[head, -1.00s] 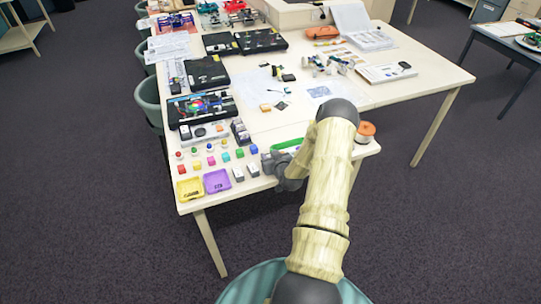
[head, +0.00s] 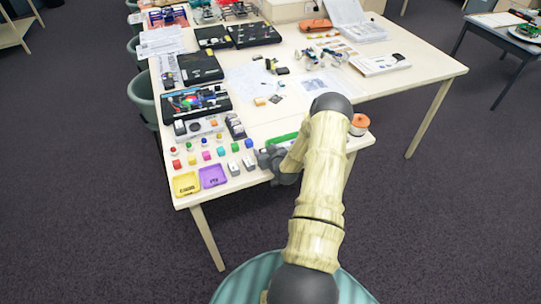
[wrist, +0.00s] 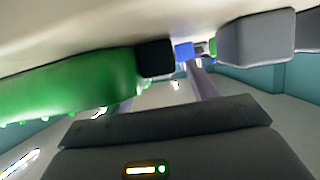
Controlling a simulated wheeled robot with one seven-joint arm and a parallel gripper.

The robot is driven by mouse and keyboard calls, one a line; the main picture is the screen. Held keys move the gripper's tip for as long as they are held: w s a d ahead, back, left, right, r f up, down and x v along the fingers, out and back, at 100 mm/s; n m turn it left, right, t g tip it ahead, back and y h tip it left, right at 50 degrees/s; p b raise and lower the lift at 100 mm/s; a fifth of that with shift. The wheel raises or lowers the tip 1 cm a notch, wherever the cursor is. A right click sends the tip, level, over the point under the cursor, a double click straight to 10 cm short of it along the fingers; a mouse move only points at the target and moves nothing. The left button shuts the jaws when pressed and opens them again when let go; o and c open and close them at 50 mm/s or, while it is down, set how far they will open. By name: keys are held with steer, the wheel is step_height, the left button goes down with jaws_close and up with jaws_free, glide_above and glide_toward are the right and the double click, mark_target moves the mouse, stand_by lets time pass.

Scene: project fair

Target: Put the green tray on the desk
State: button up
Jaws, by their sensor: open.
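A long green object (head: 280,140) lies near the front edge of the desk (head: 268,118), partly hidden by my arm; I cannot tell whether it is the green tray. Green also fills the left of the wrist view (wrist: 70,82), close to the camera, with small bumps along its lower edge. My gripper (head: 268,162) is open at the front edge of the desk, beside the green object. The arm hides part of the desk there.
A yellow tray (head: 186,184) and a purple tray (head: 212,176) lie at the front left corner. Several small blocks and two grey blocks (head: 248,162) stand between them and my gripper. An orange spool (head: 359,124) stands right of my arm.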

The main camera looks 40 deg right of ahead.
steer(key=b+v, duration=0.4)
steer(key=v, duration=0.8)
stand_by(0.5)
steer(key=a+r+n+g+y, duration=0.25)
steer(key=a+r+g, duration=0.35)
steer(key=a, duration=0.7)
steer(key=s+a+r+g, duration=0.4)
steer(key=s+a+r, duration=0.6)
steer(key=s+a, duration=0.3)
steer(key=shift+a+y, duration=0.35)
steer(key=shift+a, duration=0.1)
